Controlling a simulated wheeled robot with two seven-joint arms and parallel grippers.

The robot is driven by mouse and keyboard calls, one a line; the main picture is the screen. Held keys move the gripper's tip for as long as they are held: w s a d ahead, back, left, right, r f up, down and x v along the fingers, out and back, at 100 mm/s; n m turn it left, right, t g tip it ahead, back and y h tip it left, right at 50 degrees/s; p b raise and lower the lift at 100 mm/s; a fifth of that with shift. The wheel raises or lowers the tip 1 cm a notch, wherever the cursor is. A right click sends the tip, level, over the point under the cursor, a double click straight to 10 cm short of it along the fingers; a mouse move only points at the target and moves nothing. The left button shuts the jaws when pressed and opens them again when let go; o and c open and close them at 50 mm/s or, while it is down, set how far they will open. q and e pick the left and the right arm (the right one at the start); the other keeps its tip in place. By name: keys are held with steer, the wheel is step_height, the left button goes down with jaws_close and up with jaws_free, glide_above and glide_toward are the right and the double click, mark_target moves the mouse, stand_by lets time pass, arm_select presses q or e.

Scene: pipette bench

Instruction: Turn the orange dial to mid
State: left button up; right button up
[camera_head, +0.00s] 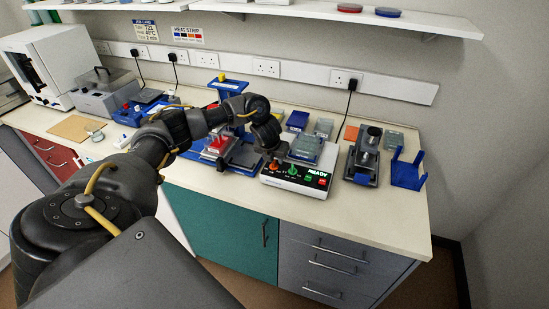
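The orange dial (274,166) is at the left of the front panel of a white box with a black face (312,190). A lit word READY shows on that face. A green dial (292,170) is to its right. My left arm reaches in from the left, and its gripper (273,157) points down just above the orange dial. The fingertips are small and dark here, so I cannot tell whether they touch the dial or how far apart they are. The dial's pointer setting is too small to read. My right gripper is not in view.
Clear-lidded grey box (306,148) sits on the back of the white box. A dark device (365,155) and a blue stand (408,170) are to the right. A blue and red rig (222,145) stands close on the left. The front bench strip (350,215) is clear.

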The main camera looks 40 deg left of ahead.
mark_target(273, 164)
arm_select(q)
steer(key=shift+r, duration=0.1)
steer(key=b+v, duration=0.1)
steer(key=v, duration=0.4)
steer(key=shift+r, duration=0.1)
steer(key=p+v, duration=0.2)
steer(key=v, duration=0.3)
steer(key=shift+s+r, duration=0.1)
steer(key=shift+r, duration=0.1)
steer(key=shift+d, duration=0.1)
